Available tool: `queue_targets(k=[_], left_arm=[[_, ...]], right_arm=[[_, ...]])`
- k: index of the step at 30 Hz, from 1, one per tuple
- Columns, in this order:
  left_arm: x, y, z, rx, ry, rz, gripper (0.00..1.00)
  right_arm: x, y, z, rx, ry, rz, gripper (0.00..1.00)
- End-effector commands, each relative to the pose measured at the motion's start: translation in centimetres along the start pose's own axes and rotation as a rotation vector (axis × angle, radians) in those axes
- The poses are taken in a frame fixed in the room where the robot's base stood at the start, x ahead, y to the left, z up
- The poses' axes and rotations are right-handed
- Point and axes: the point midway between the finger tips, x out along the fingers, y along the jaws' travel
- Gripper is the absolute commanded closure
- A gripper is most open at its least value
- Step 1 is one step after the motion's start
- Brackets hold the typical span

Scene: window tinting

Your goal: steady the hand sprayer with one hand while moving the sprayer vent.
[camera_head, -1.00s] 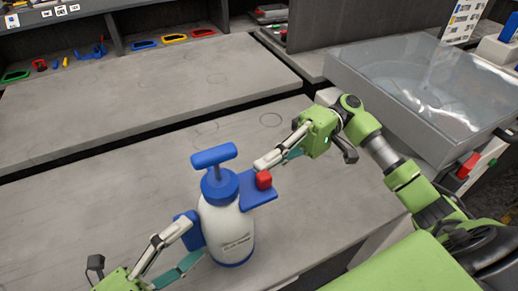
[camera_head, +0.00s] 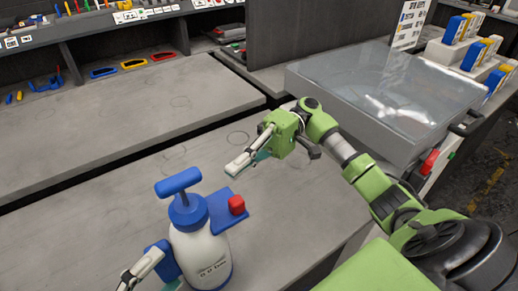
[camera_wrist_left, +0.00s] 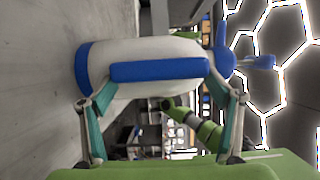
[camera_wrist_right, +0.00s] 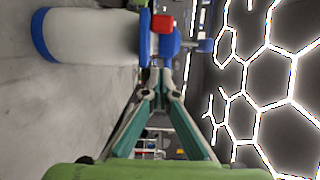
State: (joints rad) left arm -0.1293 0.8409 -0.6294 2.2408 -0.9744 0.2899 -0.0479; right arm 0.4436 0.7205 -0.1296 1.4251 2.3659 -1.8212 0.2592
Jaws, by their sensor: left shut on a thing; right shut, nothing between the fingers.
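The hand sprayer (camera_head: 200,255) stands upright on the grey bench, with a white body, blue cap and blue T-shaped pump handle (camera_head: 178,181). A blue plate (camera_head: 222,213) juts from its cap and carries the red sprayer vent (camera_head: 237,205), which also shows in the right wrist view (camera_wrist_right: 162,23). My left gripper (camera_head: 154,256) is shut on the blue grip at the sprayer's left side, seen as a blue bar (camera_wrist_left: 160,70) between its fingers in the left wrist view. My right gripper (camera_head: 234,168) is shut and empty, beyond the vent and apart from it.
A clear-topped grey case (camera_head: 380,95) stands at the back right. A rear bench strip (camera_head: 110,125) with shelves and coloured tools lies behind a dark gap. The bench right of the sprayer is bare.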

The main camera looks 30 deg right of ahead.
Motion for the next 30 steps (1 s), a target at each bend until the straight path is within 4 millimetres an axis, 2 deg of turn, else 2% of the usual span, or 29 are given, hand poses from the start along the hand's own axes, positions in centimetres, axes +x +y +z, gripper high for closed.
queue_targets(k=[3, 10, 16, 28, 29, 30], left_arm=[[0.0, 0.0, 0.1, 0.0, -0.001, 0.001, 0.61], [0.0, 0.0, 0.0, 0.0, 0.0, 0.001, 0.61], [0.0, 0.0, 0.0, 0.0, 0.0, 0.001, 0.61], [0.0, 0.0, 0.0, 0.0, 0.0, 0.001, 0.61], [0.0, 0.0, 0.0, 0.0, 0.0, 0.001, 0.09], [0.0, 0.0, 0.0, 0.0, 0.0, 0.001, 0.0]], right_arm=[[-2.8, -0.1, -0.1, -0.001, 0.003, -0.001, 1.0], [-6.2, 0.0, 0.0, 0.001, 0.0, 0.001, 1.0], [-7.2, 0.0, 0.0, -0.001, 0.0, 0.001, 1.0], [-7.3, 0.0, 0.0, -0.001, -0.001, 0.0, 1.0], [-7.3, 0.0, 0.0, -0.001, 0.0, 0.0, 1.0], [-7.3, 0.0, 0.0, -0.001, 0.0, 0.0, 1.0]])
